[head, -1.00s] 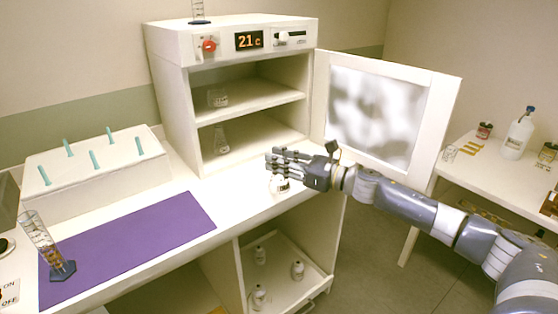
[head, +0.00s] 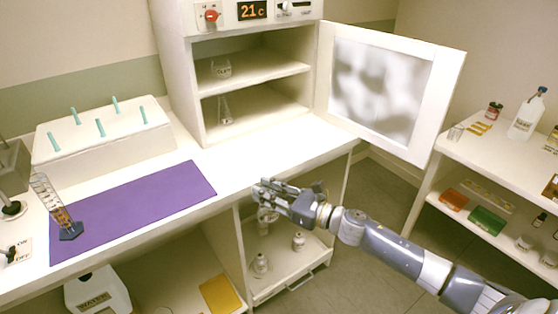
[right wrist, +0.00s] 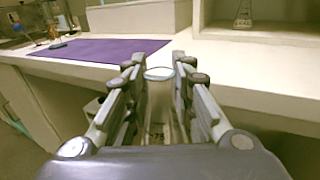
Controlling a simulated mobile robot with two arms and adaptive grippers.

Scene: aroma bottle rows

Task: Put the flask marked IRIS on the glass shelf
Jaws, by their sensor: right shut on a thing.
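My right gripper (head: 270,190) is shut on a clear glass flask (head: 266,214), out in front of the counter's front edge. In the right wrist view the held flask (right wrist: 158,105) stands between the two fingers, its round rim towards the counter. Some dark print shows low on it, but I cannot read the name. The open cabinet has an upper shelf (head: 270,76) holding a squat glass vessel (head: 221,68) and a lower compartment with a conical flask (head: 225,110). I cannot tell which surface is the glass shelf. My left gripper is not in view.
The cabinet door (head: 395,85) stands open to the right. A purple mat (head: 140,212) lies on the counter, with a measuring cylinder (head: 58,210) at its left end. A pull-out tray (head: 290,282) below holds small bottles. The counter before the cabinet is clear.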

